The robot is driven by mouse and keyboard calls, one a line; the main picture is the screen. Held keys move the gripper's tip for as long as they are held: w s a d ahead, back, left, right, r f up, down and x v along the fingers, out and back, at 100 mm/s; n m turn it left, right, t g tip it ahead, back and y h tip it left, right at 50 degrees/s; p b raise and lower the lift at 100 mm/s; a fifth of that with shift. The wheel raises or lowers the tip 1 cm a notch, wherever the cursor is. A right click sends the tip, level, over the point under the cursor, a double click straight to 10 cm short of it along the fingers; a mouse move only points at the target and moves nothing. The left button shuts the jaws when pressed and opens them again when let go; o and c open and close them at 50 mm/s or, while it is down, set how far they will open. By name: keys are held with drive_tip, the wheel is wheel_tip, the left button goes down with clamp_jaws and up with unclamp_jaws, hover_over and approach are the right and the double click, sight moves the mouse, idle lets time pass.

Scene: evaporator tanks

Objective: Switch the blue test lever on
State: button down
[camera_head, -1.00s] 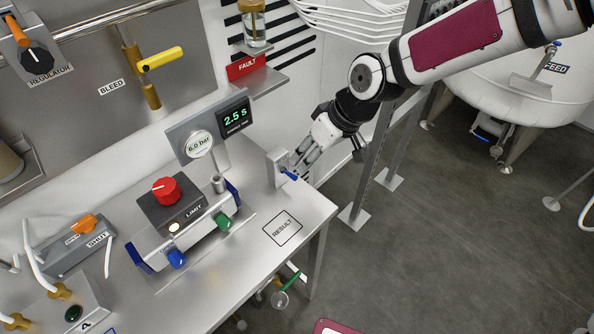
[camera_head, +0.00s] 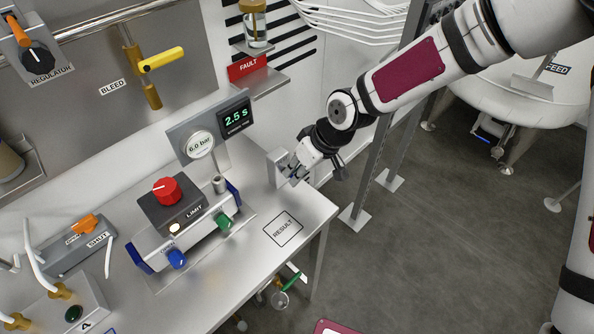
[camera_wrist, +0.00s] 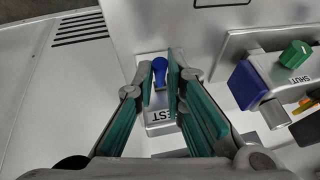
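The blue test lever (camera_wrist: 160,70) shows in the wrist view on a small grey box (camera_wrist: 158,118), whose label is partly covered and reads "EST". The same box shows in the head view (camera_head: 277,169) at the bench's right end. My gripper (camera_head: 294,174) is at the front of this box and largely hides the lever there. In the wrist view my gripper's fingertips (camera_wrist: 160,78) are apart, one on each side of the lever, with very little gap. I cannot tell whether they touch it.
To the left on the bench stands the limit unit with a red knob (camera_head: 167,189), a green knob (camera_head: 223,221) and a blue knob (camera_head: 176,259). A gauge and a "2.5 s" display (camera_head: 235,118) stand behind. A metal post (camera_head: 378,150) rises right of the bench.

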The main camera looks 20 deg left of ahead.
drive_tip(key=h, duration=0.1)
drive_tip(key=h+b, duration=0.1)
drive_tip(key=a+g+h+b, duration=0.1)
drive_tip(key=shift+w+r, duration=0.3)
drive_tip(key=shift+r, duration=0.1)
drive_tip(key=shift+r+g+h+b, duration=0.3)
drive_tip(key=shift+h+b, duration=0.2)
drive_tip(key=shift+b, duration=0.1)
drive_tip(key=c, duration=1.7)
unclamp_jaws()
drive_tip(key=shift+o, duration=0.2)
wheel_tip(320, 180, up, 12)
drive_tip(key=w+d, duration=0.1)
drive_tip(key=shift+w, duration=0.3)
